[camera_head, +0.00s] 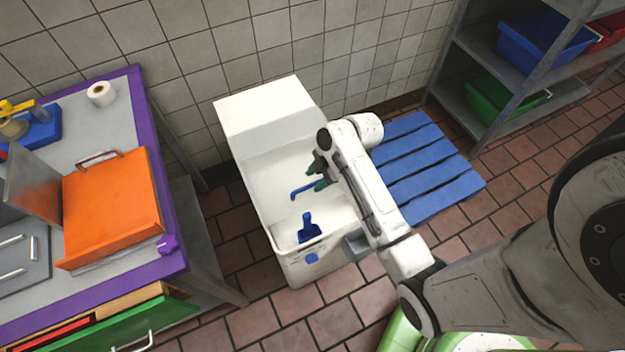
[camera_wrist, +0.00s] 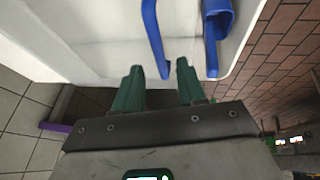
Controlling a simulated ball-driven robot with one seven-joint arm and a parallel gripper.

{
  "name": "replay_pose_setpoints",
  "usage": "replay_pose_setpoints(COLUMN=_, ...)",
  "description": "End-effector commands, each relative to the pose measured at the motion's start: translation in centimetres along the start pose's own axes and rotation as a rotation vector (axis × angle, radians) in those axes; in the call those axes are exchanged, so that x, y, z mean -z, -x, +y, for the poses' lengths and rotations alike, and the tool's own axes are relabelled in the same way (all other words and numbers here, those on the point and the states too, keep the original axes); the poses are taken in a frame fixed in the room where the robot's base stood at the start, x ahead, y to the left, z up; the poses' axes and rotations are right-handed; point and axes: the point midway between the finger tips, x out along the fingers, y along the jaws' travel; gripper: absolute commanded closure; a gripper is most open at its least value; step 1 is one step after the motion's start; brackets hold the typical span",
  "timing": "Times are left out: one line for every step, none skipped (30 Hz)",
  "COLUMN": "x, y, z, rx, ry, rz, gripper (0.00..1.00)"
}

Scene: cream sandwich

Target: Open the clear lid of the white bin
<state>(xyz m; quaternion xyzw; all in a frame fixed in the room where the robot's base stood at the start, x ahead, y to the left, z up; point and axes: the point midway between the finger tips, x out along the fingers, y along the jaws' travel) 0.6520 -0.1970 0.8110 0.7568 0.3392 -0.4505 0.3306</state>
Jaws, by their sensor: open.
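The white bin (camera_head: 285,262) stands on the floor in the middle of the head view, with a solid white sloped panel (camera_head: 265,108) at its back. I cannot make out the clear lid's surface or edges apart from the bin. A blue hooked bar (camera_head: 301,191) and a blue scoop (camera_head: 309,229) show within the bin's outline. My gripper (camera_wrist: 161,70) is open and empty over the bin, its green fingers apart. In the wrist view the blue bar (camera_wrist: 153,35) lies ahead of and between the fingertips, and the scoop (camera_wrist: 217,35) is to the right. Contact is unclear.
A purple-edged table (camera_head: 134,85) with an orange box (camera_head: 112,205) stands left of the bin. A blue pallet (camera_head: 430,170) lies to the right. A grey shelf (camera_head: 470,60) with coloured tubs is at the upper right. Tiled floor is open in front.

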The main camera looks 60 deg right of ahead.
Motion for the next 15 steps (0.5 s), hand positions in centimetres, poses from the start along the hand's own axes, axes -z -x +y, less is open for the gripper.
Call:
replay_pose_setpoints(x=0.0, y=-0.7, z=0.0, rx=0.003, ry=0.0, rz=0.0, gripper=0.6)
replay_pose_setpoints(x=0.1, y=-1.1, z=0.0, rx=0.002, ry=0.0, rz=0.001, gripper=0.6)
replay_pose_setpoints(x=0.0, y=-1.5, z=0.0, rx=0.003, ry=0.0, rz=0.0, gripper=0.6)
replay_pose_setpoints(x=0.0, y=-1.8, z=0.0, rx=0.002, ry=0.0, rz=0.0, gripper=0.6)
replay_pose_setpoints(x=0.0, y=-2.0, z=0.0, rx=0.001, ry=0.0, rz=0.0, gripper=0.6)
replay_pose_setpoints(x=0.0, y=-2.3, z=0.0, rx=0.002, ry=0.0, rz=0.0, gripper=0.6)
replay_pose_setpoints(x=0.0, y=-2.4, z=0.0, rx=0.002, ry=0.0, rz=0.0, gripper=0.6)
replay_pose_setpoints(x=0.0, y=-2.5, z=0.0, rx=0.001, ry=0.0, rz=0.0, gripper=0.6)
replay_pose_setpoints(x=0.0, y=-2.7, z=0.0, rx=0.0, ry=0.0, rz=0.0, gripper=0.6)
replay_pose_setpoints(x=0.0, y=-2.7, z=0.0, rx=0.0, ry=0.001, rz=0.0, gripper=0.6)
replay_pose_setpoints(x=0.0, y=-2.7, z=0.0, rx=-0.001, ry=0.001, rz=0.0, gripper=0.6)
replay_pose_setpoints(x=0.0, y=-2.8, z=0.0, rx=-0.001, ry=0.001, rz=0.0, gripper=0.6)
replay_pose_setpoints(x=0.0, y=-2.8, z=0.0, rx=-0.001, ry=0.001, rz=0.0, gripper=0.6)
replay_pose_setpoints(x=0.0, y=-2.8, z=0.0, rx=-0.001, ry=0.001, rz=0.0, gripper=0.6)
replay_pose_setpoints(x=0.0, y=-2.8, z=0.0, rx=-0.001, ry=0.001, rz=0.0, gripper=0.6)
